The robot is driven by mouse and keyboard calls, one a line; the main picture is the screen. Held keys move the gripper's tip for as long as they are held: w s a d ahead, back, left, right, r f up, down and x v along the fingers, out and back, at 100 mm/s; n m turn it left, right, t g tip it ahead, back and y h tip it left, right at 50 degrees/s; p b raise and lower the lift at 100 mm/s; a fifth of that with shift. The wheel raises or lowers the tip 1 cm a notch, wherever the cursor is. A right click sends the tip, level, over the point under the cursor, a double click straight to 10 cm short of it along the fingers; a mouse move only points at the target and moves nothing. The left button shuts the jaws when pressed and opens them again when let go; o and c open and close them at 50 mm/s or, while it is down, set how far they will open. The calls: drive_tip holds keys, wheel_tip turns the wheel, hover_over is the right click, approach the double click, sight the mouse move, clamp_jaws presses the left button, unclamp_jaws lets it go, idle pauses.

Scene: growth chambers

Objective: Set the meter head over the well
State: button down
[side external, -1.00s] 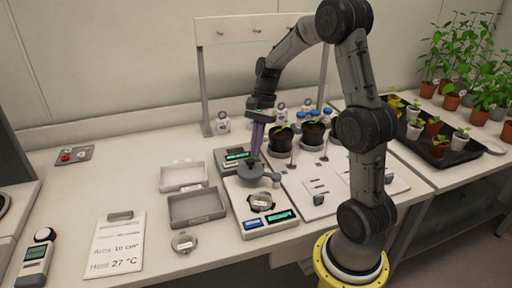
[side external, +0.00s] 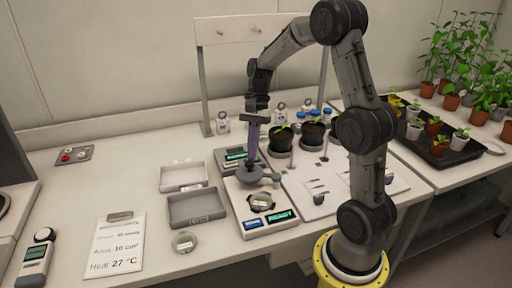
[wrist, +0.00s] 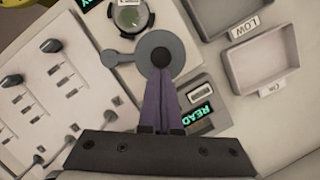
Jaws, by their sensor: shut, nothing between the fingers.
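The meter (side external: 235,197) is a pale block on the bench with a lit READY display near its front. Its grey disc-shaped meter head (side external: 248,176) is on a short arm from a small round pivot; the head also shows in the wrist view (wrist: 176,46). The round well (side external: 261,203), holding a greenish disc (wrist: 130,16), lies uncovered in front of the head. The head is beside the well, not over it. My gripper (wrist: 161,70) has its purple fingers shut, with their tips at the dark knob on the head. Whether they touch it is hard to tell.
Two shallow trays, the nearer grey (side external: 196,222) and a paler one behind (side external: 183,187), stand left of the meter. A second READY display unit (side external: 235,154) sits behind the head. A white board with small tools (side external: 318,207) and potted seedlings lie to the right.

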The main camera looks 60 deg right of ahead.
sight(243, 179)
drive_tip(key=a+n+g, duration=0.1)
drive_tip(key=a+n, duration=0.1)
drive_tip(key=n, duration=0.1)
drive_tip(key=shift+a, duration=0.3)
drive_tip(key=a+n, duration=0.1)
drive_tip(key=n, duration=0.1)
drive_tip(key=s+a+n+g+h, duration=0.1)
drive_tip(key=n, duration=0.1)
drive_tip(key=shift+a, duration=0.15)
drive_tip(key=shift+s+a+n+g+h, duration=0.2)
drive_tip(key=shift+s+a+n, duration=0.3)
drive_tip(key=shift+n, duration=0.55)
drive_tip(key=shift+s+a+n+g+h, duration=0.1)
drive_tip(key=shift+s+a+n+h, duration=0.35)
drive_tip(key=shift+n, duration=0.55)
drive_tip(key=shift+s+a+n+g+h, duration=0.15)
drive_tip(key=shift+s+a+n, duration=0.35)
drive_tip(key=shift+n, duration=0.55)
drive_tip(key=w, duration=0.2)
drive_tip(key=w+d, duration=0.1)
drive_tip(key=shift+w+r, duration=0.3)
drive_tip(key=v, duration=1)
